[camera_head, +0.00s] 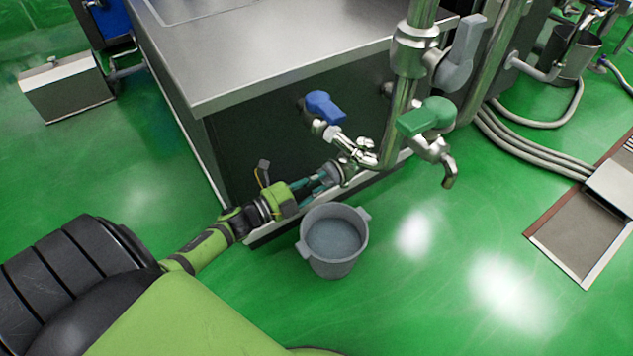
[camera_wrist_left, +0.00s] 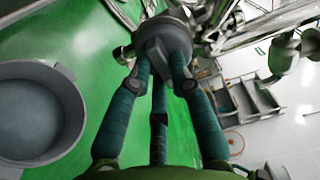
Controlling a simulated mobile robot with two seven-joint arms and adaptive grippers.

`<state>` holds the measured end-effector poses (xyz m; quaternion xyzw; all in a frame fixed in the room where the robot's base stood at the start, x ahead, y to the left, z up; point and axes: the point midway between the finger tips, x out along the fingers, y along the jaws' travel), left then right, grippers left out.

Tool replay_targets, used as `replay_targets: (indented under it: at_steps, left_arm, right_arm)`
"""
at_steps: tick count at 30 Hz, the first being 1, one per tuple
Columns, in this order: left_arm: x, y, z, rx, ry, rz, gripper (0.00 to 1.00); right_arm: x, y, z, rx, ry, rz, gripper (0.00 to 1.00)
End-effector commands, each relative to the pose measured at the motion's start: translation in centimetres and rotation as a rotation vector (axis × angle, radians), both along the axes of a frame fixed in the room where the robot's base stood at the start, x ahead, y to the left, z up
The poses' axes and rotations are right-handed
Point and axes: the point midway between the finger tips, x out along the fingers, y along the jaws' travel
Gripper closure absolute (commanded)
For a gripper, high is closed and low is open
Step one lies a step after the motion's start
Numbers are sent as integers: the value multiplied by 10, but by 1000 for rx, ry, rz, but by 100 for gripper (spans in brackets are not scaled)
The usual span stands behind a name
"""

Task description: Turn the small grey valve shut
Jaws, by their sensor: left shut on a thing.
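The small grey valve (camera_head: 333,172) sits low on the pipework beside the dark cabinet front. My left gripper (camera_head: 322,178) reaches it from the left and is shut on it. In the left wrist view my left gripper's teal-wrapped fingers (camera_wrist_left: 163,75) close around the handle of the round grey valve (camera_wrist_left: 168,38). The fingers hide part of the handle, and I cannot tell how far it is turned. My right gripper is in neither view.
A grey bucket (camera_head: 345,268) holding liquid stands on the green floor just below the valve. A blue-handled valve (camera_head: 324,106), a green-handled tap (camera_head: 427,117) and a large grey lever (camera_head: 461,58) are close above. Hoses (camera_head: 535,150) and a floor drain (camera_head: 575,236) lie right.

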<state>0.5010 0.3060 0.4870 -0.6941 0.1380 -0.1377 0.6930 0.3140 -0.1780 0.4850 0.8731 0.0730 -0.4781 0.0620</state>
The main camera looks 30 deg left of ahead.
Motion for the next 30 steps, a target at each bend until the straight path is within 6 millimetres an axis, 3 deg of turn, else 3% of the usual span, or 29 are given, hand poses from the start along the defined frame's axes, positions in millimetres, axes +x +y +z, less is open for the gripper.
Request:
replay_targets:
  at_steps: [15,16,17,18,30]
  left_arm:
    - [0,0,0,20,-7,-1,100]
    - [0,0,0,20,-7,-1,71]
    - [0,0,0,20,-7,-1,59]
    - [0,0,0,19,-7,-1,55]
    - [-6,3,-1,16,-5,0,55]
  right_arm:
    - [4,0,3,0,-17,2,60]
    - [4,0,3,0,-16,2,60]
    - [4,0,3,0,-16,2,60]
    - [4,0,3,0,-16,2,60]
    - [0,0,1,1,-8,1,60]
